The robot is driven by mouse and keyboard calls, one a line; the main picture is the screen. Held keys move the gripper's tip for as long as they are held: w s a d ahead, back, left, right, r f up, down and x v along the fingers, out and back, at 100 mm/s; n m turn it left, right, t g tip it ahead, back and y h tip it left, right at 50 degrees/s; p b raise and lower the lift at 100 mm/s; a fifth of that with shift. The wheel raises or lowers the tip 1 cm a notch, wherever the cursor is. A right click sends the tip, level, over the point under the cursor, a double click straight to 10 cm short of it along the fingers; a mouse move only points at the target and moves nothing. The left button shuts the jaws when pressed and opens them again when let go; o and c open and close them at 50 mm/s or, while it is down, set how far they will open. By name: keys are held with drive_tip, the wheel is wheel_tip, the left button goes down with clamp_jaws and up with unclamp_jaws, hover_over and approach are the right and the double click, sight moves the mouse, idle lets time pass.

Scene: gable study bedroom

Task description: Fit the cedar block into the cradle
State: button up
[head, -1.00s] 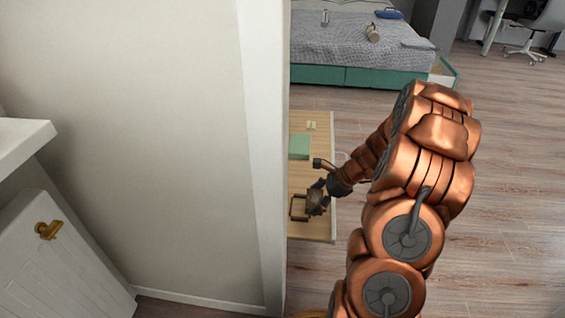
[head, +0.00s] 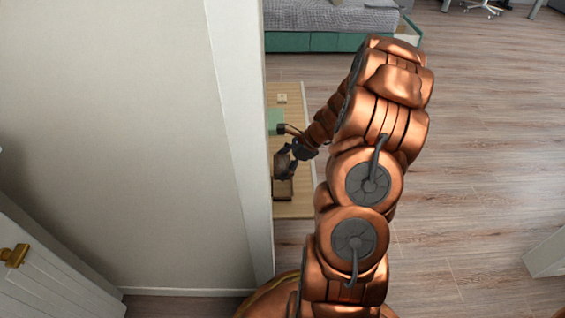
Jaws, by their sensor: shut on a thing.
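My gripper (head: 284,168) is low over a light wooden board or low table (head: 295,207), just right of the wall edge in the head view. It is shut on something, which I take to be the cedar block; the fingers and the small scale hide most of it. A brown, box-like shape (head: 283,190) lies directly below the fingers in the picture, where the cradle's frame is. I cannot tell whether the block is inside the cradle, touching it or above it.
A white wall (head: 235,130) hides the left part of the board. A green item (head: 275,121) and a small pale piece (head: 282,98) lie farther back on it. A bed (head: 330,25) stands behind. Wooden floor (head: 480,150) at right is open.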

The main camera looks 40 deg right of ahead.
drive_tip(key=shift+r, duration=0.15)
drive_tip(key=shift+f, duration=3)
drive_tip(key=shift+p, duration=1.45)
drive_tip(key=shift+f, duration=1.3)
drive_tip(key=o, duration=1)
drive_tip(key=shift+v, duration=5.95)
